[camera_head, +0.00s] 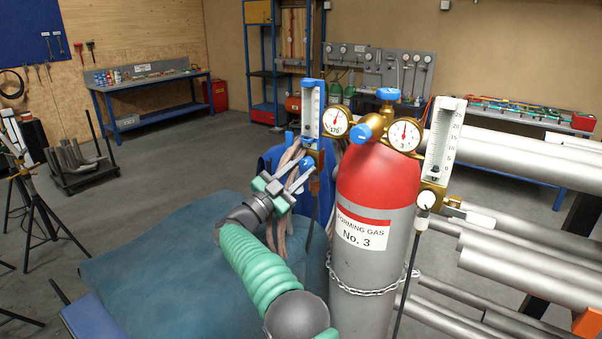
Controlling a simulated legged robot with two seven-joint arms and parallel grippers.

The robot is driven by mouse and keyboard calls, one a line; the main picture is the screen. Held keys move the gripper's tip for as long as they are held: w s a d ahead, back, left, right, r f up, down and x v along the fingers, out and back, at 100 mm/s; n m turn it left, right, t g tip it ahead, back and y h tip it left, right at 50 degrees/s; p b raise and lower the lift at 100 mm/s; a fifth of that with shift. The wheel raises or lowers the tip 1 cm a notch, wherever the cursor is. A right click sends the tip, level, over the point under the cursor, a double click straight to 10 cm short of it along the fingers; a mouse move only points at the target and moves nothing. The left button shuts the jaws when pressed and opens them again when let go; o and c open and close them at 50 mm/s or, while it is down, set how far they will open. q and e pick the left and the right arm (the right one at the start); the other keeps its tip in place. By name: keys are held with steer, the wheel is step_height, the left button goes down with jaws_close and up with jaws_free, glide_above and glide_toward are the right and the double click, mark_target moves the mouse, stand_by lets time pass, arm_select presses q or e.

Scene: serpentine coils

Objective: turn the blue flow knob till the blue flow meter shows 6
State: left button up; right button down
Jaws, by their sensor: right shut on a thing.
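The blue flow meter (312,107) is an upright clear tube with a blue cap, left of the red-topped gas cylinder (375,180). Its scale and float are too small to read. The blue flow knob (307,162) is just below it, on the brass fitting. My right gripper (301,172), on the green-sleeved arm, reaches up from below and is shut on the blue flow knob, partly hiding it. My left gripper is not in view.
A second flow meter (444,138) with a white knob (425,200) stands right of the cylinder. Two round gauges (405,135) sit between the meters. A chain (368,291) rings the cylinder. Metal pipes (530,255) fill the right side. A blue-green draped surface (150,260) lies left of my arm.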

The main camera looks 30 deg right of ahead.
steer(key=shift+m, duration=0.5)
steer(key=c, duration=1.1)
jaws_free()
steer(key=shift+a, duration=0.1)
steer(key=b+v, duration=0.1)
steer(key=v, duration=0.7)
steer(key=b+v, duration=0.2)
steer(key=v, duration=0.7)
steer(key=shift+w+r+b, duration=0.15)
steer(key=shift+w+b, duration=0.1)
steer(key=shift+b, duration=0.05)
